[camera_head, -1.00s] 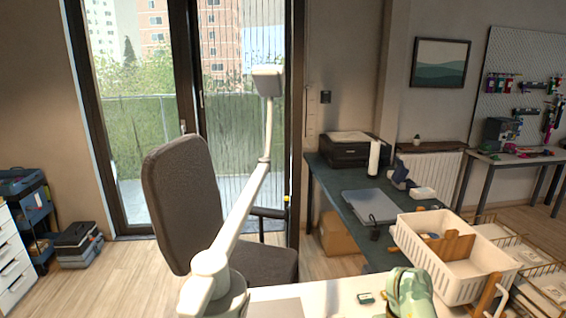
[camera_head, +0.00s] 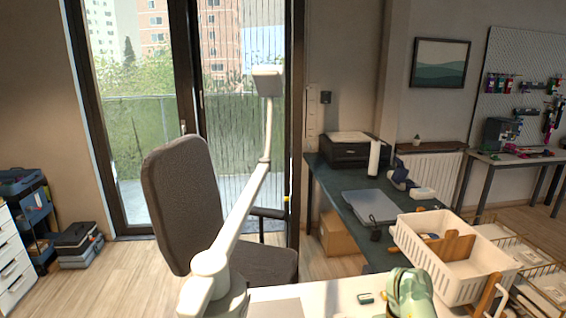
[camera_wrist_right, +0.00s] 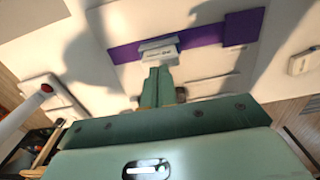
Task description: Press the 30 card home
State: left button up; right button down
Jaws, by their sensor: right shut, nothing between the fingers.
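In the right wrist view a small white card-like block (camera_wrist_right: 158,53) sits at a purple strip (camera_wrist_right: 215,38) on a white surface. Its print is too small to read, so I cannot tell whether it is the 30 card. My right gripper (camera_wrist_right: 158,72) is shut and empty, with its green fingertips right at the near edge of the white block. I cannot tell whether they touch it. A green part of my right arm shows at the bottom of the head view. My left gripper is not in view.
In the head view a white basket (camera_head: 408,236) with a wooden divider stands on the right. A small green item (camera_head: 365,298) lies on the white tabletop (camera_head: 325,291). A white lamp arm (camera_head: 240,215) rises before a dark chair (camera_head: 183,200). Wire trays (camera_head: 540,265) are far right.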

jog(key=shift+f+b, duration=0.9)
jog(key=shift+f, duration=0.4)
jog(key=shift+r, duration=0.1)
notch_tip(320, 180, up, 8)
jog(key=p, duration=0.7)
jog(key=shift+p, duration=0.3)
